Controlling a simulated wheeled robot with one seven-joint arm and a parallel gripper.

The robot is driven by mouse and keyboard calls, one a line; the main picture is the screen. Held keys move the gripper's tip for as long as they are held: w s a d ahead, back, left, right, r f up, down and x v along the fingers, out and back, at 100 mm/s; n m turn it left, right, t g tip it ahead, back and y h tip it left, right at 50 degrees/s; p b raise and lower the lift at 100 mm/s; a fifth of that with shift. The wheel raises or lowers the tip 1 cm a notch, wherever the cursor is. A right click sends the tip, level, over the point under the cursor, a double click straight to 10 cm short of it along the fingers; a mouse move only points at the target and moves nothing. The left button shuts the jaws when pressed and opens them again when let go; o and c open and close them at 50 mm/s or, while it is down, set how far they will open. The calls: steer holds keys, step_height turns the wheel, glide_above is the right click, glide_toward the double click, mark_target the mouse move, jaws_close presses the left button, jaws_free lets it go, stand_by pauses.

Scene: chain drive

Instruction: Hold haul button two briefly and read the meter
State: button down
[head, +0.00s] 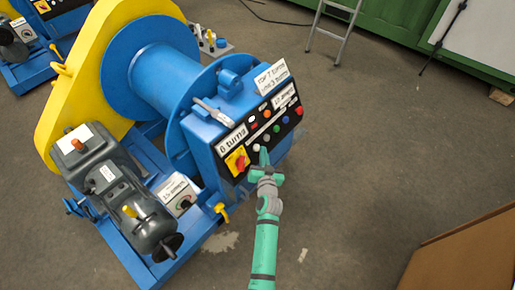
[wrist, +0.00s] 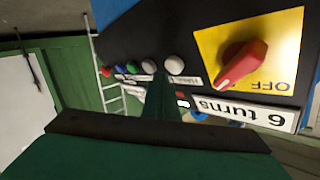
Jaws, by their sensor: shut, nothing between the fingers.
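The control panel (head: 262,128) on the blue winch box carries a row of coloured buttons. Two pale buttons sit at its near end, the first (wrist: 175,65) beside the second (wrist: 148,67); which is haul button two cannot be read. A white readout (head: 231,140) shows "6 turns"; it appears upside down in the wrist view (wrist: 245,112). A second white readout (head: 284,96) is too small to read surely. My green gripper (head: 264,152) is shut and empty, its tips (wrist: 163,80) in front of the panel near the pale buttons. Contact cannot be told.
A red rotary switch (head: 238,162) on a yellow plate is close to my gripper. A white sign (head: 271,78) stands on the box. The blue drum (head: 160,75), yellow guard (head: 85,75) and grey motor (head: 120,190) are left.

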steer(key=shift+w+a+f, duration=0.1)
steer(key=shift+a, duration=0.05)
steer(key=shift+w+a+f, duration=0.1)
steer(key=shift+w+a, duration=0.05)
steer(key=shift+w+a+f, duration=0.25)
steer(key=shift+a, duration=0.15)
stand_by(2.6)
stand_by(1.8)
steer(key=shift+s+d+r, duration=0.45)
steer(key=shift+s+d, duration=0.05)
steer(key=shift+d, duration=0.3)
steer(key=shift+s+d+r, duration=0.55)
steer(key=shift+s+d, duration=0.1)
steer(key=shift+d, duration=0.2)
steer(key=shift+s+d+r, duration=0.55)
steer(key=shift+s+d, duration=0.1)
steer(key=shift+d, duration=0.2)
